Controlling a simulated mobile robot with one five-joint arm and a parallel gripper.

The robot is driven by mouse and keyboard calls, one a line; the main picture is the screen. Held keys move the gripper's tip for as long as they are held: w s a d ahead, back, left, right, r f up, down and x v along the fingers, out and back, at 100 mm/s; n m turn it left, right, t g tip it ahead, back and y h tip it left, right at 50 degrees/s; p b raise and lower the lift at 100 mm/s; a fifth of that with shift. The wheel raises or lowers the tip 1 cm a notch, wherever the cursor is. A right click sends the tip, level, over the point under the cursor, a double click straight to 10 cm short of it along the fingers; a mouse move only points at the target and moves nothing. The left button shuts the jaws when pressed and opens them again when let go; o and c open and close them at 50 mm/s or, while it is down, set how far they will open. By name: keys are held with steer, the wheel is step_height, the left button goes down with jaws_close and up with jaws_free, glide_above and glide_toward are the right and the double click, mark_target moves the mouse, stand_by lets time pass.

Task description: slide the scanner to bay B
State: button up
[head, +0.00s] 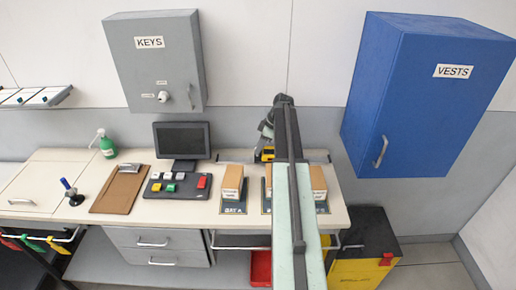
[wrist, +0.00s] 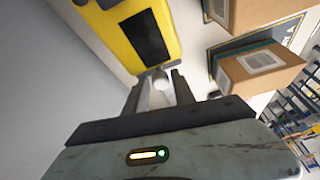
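The scanner is yellow with a dark panel. It shows at the back of the bench in the head view (head: 267,154) and at top left in the wrist view (wrist: 125,38). My gripper (wrist: 157,84) is at its near edge, fingers apart, with a pale round knob (wrist: 161,79) between the tips. A gap seems to show beside the knob. In the head view my arm hides most of the gripper. The bay A mat (head: 233,209) lies left of my arm. Another mat (head: 322,208) lies right of it, its label not readable.
A carton (head: 232,181) stands on bay A, another (head: 318,181) right of my arm. A monitor (head: 182,140), button panel (head: 176,186) and clipboard (head: 120,187) stand left. A blue vest cabinet (head: 420,100) hangs at right, a grey key cabinet (head: 155,65) at left.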

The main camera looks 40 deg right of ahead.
mark_target(266, 151)
steer(key=shift+o, duration=0.6)
steer(key=p+v, duration=0.7)
steer(key=v, duration=0.1)
steer(key=shift+a+r, duration=0.1)
steer(key=shift+a, duration=0.05)
steer(key=shift+f, duration=0.25)
